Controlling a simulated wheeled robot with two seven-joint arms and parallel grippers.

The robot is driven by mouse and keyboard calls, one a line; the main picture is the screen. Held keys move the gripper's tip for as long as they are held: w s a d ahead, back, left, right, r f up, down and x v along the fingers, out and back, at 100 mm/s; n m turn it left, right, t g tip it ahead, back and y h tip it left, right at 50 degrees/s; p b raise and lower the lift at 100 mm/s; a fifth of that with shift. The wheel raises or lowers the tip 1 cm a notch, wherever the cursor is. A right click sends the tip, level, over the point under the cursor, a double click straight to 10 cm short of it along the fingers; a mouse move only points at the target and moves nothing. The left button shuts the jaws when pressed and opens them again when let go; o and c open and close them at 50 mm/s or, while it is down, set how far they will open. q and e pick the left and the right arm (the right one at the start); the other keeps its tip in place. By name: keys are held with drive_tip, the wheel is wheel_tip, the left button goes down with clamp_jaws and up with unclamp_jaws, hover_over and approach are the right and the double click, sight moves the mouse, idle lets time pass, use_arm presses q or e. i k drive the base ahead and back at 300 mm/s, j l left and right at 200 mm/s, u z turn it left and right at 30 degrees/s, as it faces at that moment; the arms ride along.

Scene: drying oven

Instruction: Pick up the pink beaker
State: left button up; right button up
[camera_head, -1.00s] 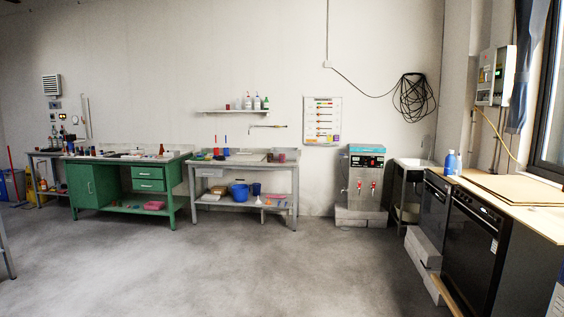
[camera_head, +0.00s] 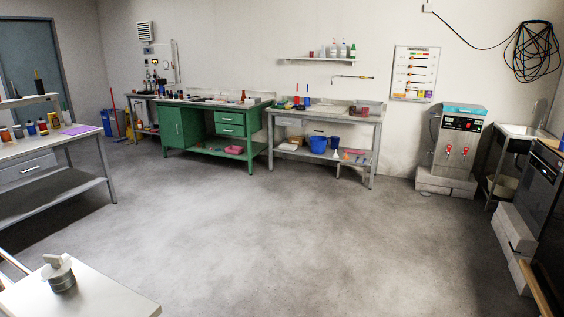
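No clear pink beaker can be made out at this distance. A dark pink, cup-like thing (camera_head: 365,108) stands at the right end of the grey workbench (camera_head: 340,117) by the back wall; it is too small to tell if it is a beaker. A small dark red vessel (camera_head: 311,54) stands on the wall shelf (camera_head: 320,59). A pink flat item (camera_head: 234,150) lies on the lower shelf of the green workbench (camera_head: 180,127). Neither of my grippers is in view.
Open grey floor (camera_head: 290,230) fills the middle. A white surface (camera_head: 95,297) with a metal-and-white object (camera_head: 60,274) is near at bottom left. A grey bench (camera_head: 60,155) stands left. A boiler-like unit (camera_head: 455,140), sink (camera_head: 515,131) and black appliance (camera_head: 540,205) line the right.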

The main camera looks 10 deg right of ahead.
sight(365, 110)
drive_tip(key=i+l+z, duration=0.3)
drive_tip(key=i, duration=0.8)
drive_tip(key=i+z, duration=0.25)
drive_tip(key=i, duration=3.15)
drive_tip(key=i+l, duration=0.1)
drive_tip(key=i, duration=4.45)
drive_tip(key=z, duration=1.45)
drive_tip(key=l, duration=0.2)
drive_tip(key=i+u, duration=0.05)
